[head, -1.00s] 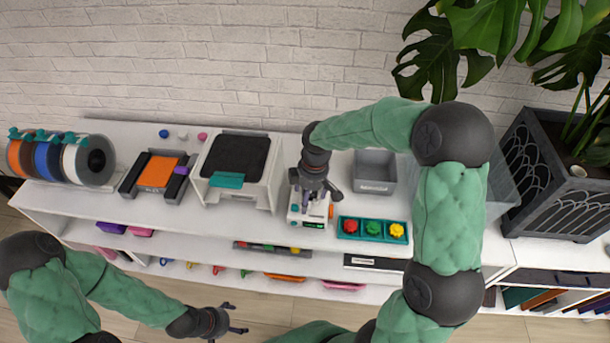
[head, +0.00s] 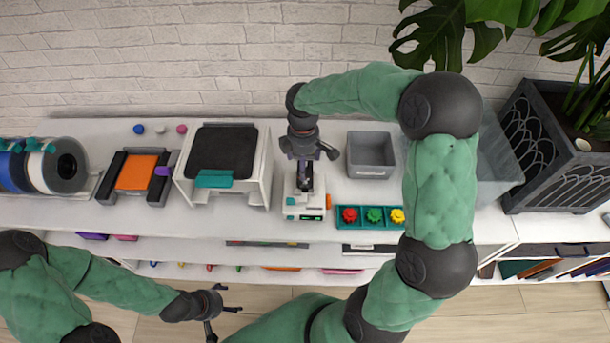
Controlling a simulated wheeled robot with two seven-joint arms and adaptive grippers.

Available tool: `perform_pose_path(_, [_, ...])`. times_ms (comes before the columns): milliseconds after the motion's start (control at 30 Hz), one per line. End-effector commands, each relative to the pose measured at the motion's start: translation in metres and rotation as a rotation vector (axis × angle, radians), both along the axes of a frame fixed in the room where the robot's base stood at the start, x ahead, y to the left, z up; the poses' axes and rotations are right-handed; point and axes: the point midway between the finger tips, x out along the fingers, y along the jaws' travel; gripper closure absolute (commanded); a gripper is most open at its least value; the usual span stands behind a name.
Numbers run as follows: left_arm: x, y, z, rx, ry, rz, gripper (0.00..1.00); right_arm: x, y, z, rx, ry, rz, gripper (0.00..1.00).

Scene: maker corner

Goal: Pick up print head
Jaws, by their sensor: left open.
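A small white device (head: 305,208) with a green display stands on the white shelf top, left of a teal tray. A dark upright part (head: 305,180) shows at its back, just under my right gripper; I cannot tell whether it is the print head or the gripper's fingers. My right gripper (head: 307,165) points down over the back of this device. Its fingertips are not clear, so I cannot tell whether it holds anything. My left gripper (head: 222,308) is open and empty, low in front of the shelf and well away from the device.
A white box machine with a black top (head: 223,150) stands left of the device. The teal tray (head: 372,223) holds red, green and yellow knobs. A grey bin (head: 371,155) stands behind it. An orange-topped unit (head: 137,172) and filament spools (head: 62,165) are further left.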

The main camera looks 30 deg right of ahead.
Motion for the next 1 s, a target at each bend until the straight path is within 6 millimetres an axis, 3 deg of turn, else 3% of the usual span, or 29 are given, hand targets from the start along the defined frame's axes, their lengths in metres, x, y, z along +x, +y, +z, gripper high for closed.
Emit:
perform_pose_path(300, [0.0,0.0,-0.019,0.0,0.0,0.0,0.22,-0.007,0.002,-0.043,0.0,0.002,0.0,0.22])
perform_pose_path(567, [0.0,0.0,-0.018,0.0,0.0,0.0,0.22,-0.006,0.002,-0.046,0.0,0.0,0.0,0.22])
perform_pose_path(667, [0.0,0.0,-0.018,0.0,0.0,0.0,0.22,-0.006,0.002,-0.046,0.0,0.0,0.0,0.44])
perform_pose_path(800, [0.0,0.0,-0.018,0.0,0.0,0.0,0.22,-0.006,0.002,-0.046,0.001,0.001,0.0,0.84])
perform_pose_path(833, [0.0,0.0,-0.018,0.0,0.0,0.0,0.22,-0.006,0.002,-0.046,0.001,0.001,0.0,0.88])
perform_pose_path(1000, [0.0,0.0,-0.018,0.0,0.0,0.0,0.22,-0.006,0.002,-0.046,0.0,0.0,0.0,0.88])
